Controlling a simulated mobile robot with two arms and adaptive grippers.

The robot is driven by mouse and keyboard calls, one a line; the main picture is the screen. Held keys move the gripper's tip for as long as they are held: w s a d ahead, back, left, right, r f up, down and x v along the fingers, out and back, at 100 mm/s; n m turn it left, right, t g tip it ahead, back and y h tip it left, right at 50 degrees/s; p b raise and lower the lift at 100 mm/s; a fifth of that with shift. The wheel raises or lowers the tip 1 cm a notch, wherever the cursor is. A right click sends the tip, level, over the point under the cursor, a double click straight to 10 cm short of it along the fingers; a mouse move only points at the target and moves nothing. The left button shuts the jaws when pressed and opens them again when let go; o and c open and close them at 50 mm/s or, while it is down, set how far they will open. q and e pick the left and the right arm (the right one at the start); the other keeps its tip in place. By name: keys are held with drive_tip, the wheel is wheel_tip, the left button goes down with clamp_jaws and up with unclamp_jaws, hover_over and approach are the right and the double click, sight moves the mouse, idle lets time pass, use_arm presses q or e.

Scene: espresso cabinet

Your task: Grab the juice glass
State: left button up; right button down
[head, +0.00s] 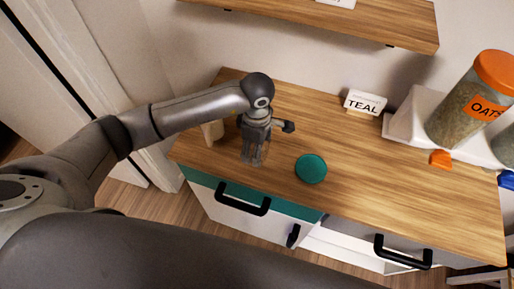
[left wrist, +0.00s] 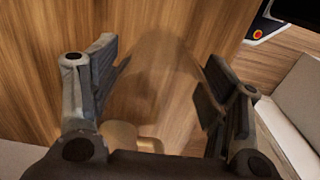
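No juice glass stands out clearly in either view. In the left wrist view a faint, darker rounded shape lies between the fingers over the wood; I cannot tell whether it is clear glass or shadow. My left gripper (head: 252,158) is low over the left part of the wooden counter (head: 390,195), left of a round teal coaster (head: 311,168). In the left wrist view the gripper (left wrist: 160,85) shows its two fingers wide apart, with nothing clearly held. My right gripper is not in view.
A small beige object (head: 212,132) stands behind my left forearm, partly hidden. A TEAL sign (head: 365,102) stands at the back. An oats jar (head: 470,104) with an orange lid is at the right. A shelf (head: 330,20) hangs above.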

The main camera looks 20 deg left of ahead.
use_arm(q)
drive_tip(key=c, duration=0.7)
drive_tip(key=shift+r, duration=0.15)
